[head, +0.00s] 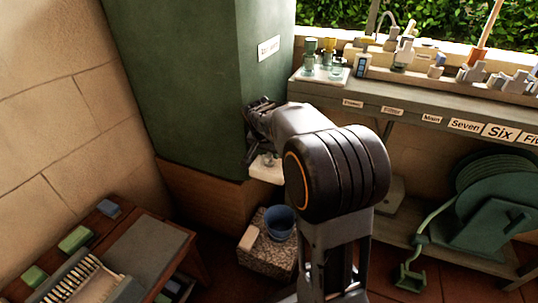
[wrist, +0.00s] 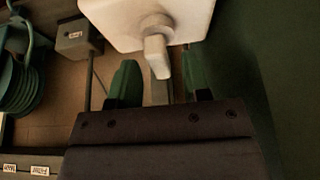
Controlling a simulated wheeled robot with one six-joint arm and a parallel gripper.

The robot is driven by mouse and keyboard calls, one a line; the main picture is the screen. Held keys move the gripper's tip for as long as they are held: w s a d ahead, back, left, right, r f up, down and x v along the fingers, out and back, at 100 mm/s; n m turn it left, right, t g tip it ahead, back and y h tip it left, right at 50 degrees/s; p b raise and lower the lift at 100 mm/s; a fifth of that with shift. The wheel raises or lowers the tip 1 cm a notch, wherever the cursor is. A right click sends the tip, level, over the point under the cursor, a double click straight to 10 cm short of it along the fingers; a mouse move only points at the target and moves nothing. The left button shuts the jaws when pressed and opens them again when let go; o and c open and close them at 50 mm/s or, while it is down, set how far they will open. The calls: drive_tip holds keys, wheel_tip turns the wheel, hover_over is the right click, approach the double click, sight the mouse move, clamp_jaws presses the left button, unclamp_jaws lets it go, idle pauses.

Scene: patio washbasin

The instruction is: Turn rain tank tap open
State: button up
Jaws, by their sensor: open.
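The dark green rain tank (head: 185,75) stands at the back left on a wooden base. A white block (head: 266,172) shows low on its right side, partly behind my arm. In the wrist view the block (wrist: 120,22) carries a pale tap lever (wrist: 156,58) on a round hub. My gripper (wrist: 160,80) is open, with its two green fingers apart. The lever's end appears between the fingertips in the picture, with a gap on each side; I cannot tell the depth. In the head view my gripper (head: 256,135) is beside the tank, its fingers mostly hidden.
A blue bucket (head: 280,222) stands on a stone block below the tap. A long shelf (head: 400,104) with labels and small items runs at the right. A green hose reel (head: 490,205) sits beneath it. A low table (head: 150,245) with brushes is at the front left.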

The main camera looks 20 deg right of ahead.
drive_tip(key=shift+f, duration=0.25)
drive_tip(key=shift+c, duration=0.2)
clamp_jaws()
